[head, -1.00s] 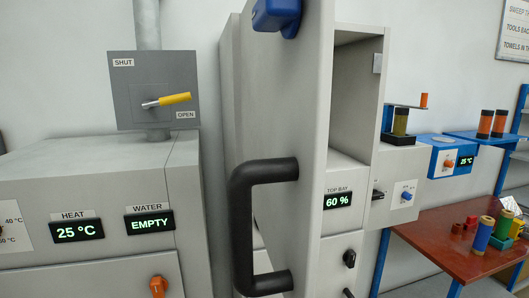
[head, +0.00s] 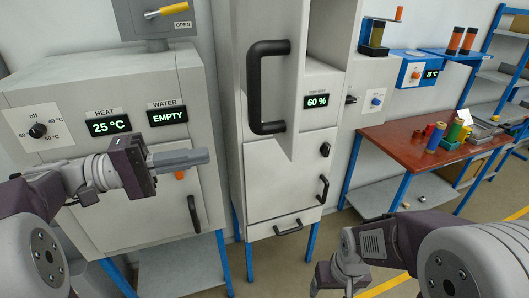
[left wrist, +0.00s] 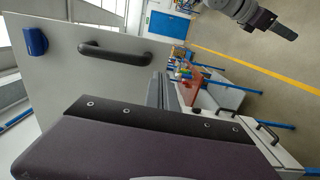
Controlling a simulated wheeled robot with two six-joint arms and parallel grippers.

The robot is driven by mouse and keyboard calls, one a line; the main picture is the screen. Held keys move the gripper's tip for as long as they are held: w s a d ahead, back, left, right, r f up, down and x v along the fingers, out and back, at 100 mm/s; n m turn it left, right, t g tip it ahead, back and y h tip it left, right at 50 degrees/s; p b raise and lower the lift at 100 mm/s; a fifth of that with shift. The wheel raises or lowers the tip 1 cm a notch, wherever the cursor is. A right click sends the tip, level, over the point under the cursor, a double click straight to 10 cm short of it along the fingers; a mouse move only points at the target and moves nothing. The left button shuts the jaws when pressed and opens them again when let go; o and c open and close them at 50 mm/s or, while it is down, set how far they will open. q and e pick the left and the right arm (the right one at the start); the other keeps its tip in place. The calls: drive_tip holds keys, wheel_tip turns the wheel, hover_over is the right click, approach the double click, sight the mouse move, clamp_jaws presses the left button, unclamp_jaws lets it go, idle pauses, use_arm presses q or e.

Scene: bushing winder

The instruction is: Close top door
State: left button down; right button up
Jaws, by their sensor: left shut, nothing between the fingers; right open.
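The top door (head: 303,100) of the tall grey cabinet stands open, its panel sticking out towards me. Its black bar handle (head: 253,87) is on the left face. The open top bay (head: 329,40) shows to the right of the panel. In the left wrist view the door (left wrist: 70,85) is a broad grey panel with its handle (left wrist: 115,52) and a blue part (left wrist: 34,40). My left gripper (head: 207,157) is shut and empty, left of and below the handle, apart from the door. My right gripper (left wrist: 284,29) is open, away from the door; the head view shows its arm at lower right.
A grey heating unit (head: 110,85) stands on the left, behind my left arm. A lower door with a black handle (head: 323,188) is below the top bay. A red-topped table (head: 400,145) with spools is on the right. Floor is free between.

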use_arm(q)
drive_tip(key=w+d, duration=0.1)
drive_tip(key=w, duration=0.3)
drive_tip(key=p, duration=0.2)
approach(280, 139)
drive_tip(key=p+x, duration=0.3)
drive_tip(key=x, duration=0.2)
drive_tip(key=shift+w+d+r, duration=0.1)
drive_tip(key=shift+d+r, duration=0.1)
drive_tip(key=shift+d, duration=0.4)
drive_tip(key=shift+d+f, duration=0.1)
drive_tip(key=shift+d, duration=0.15)
use_arm(e)
drive_tip(key=r, duration=0.2)
drive_tip(key=w+r, duration=0.1)
drive_tip(key=r, duration=0.2)
drive_tip(key=shift+w, duration=0.15)
use_arm(q)
drive_tip(key=shift+w+d+f, duration=0.1)
drive_tip(key=shift+w, duration=0.05)
use_arm(e)
drive_tip(key=shift+w+f, duration=0.1)
drive_tip(key=shift+w, duration=0.1)
